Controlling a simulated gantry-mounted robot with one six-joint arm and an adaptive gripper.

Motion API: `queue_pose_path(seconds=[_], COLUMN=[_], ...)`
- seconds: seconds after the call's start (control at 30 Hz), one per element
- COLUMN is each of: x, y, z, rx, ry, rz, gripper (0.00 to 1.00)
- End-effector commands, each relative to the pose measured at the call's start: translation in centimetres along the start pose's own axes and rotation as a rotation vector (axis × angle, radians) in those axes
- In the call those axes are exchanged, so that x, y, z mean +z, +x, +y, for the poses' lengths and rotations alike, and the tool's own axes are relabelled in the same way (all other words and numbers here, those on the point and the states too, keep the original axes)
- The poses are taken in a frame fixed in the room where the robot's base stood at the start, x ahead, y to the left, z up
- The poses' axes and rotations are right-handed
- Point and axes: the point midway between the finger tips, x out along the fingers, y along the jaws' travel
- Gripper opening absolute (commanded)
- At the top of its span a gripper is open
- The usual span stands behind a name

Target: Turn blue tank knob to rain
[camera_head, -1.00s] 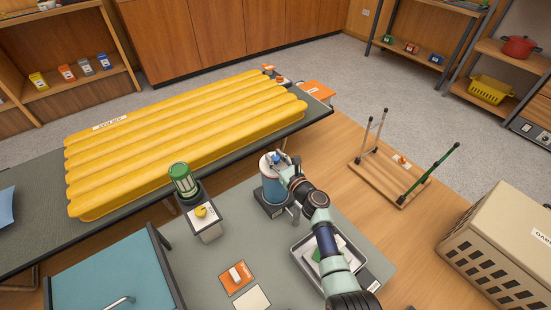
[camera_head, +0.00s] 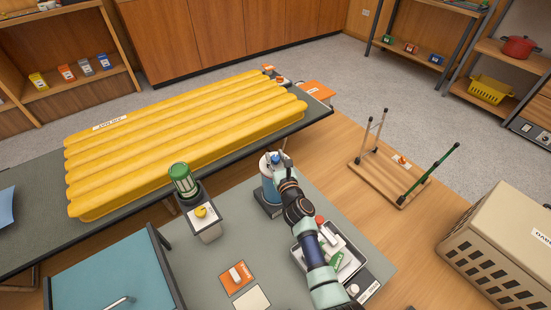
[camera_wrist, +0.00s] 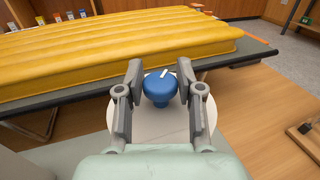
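The blue tank (camera_head: 268,187) stands on a dark base on the grey table, partly hidden behind my arm. Its blue knob (camera_wrist: 160,87) sits on the pale round tank top (camera_wrist: 160,128) in the wrist view, with a white pointer mark slanting towards the upper right. The knob also shows small in the head view (camera_head: 275,158). No rain label is readable. My gripper (camera_wrist: 160,80) is open, with one finger on each side of the knob and a visible gap to both. In the head view my gripper (camera_head: 281,166) is at the tank top.
A green-capped lantern (camera_head: 181,178) and a block with a yellow knob (camera_head: 202,211) stand left of the tank. A tray (camera_head: 350,262) with small items lies under my arm. The long yellow air mattress (camera_head: 180,140) lies behind on another table.

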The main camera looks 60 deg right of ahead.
Motion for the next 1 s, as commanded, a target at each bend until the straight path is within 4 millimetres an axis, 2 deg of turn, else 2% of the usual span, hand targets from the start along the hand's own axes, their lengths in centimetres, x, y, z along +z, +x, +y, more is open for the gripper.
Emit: queue_pose_path(seconds=[0.03,0.1,0.53,0.67,0.8,1.0], x=[0.0,0.0,0.1,0.2,-0.1,0.5], y=[0.0,0.0,0.0,0.1,0.0,-5.1], z=[0.0,0.0,-0.2,-0.3,-0.4,-1.3], rx=[0.000,0.000,0.026,0.093,0.260,0.252], ry=[0.000,0.000,-0.003,-0.005,0.000,0.002], rz=[0.000,0.000,-0.008,-0.010,0.005,0.005], gripper=[0.48,0.58,0.58,0.58,0.58,0.58])
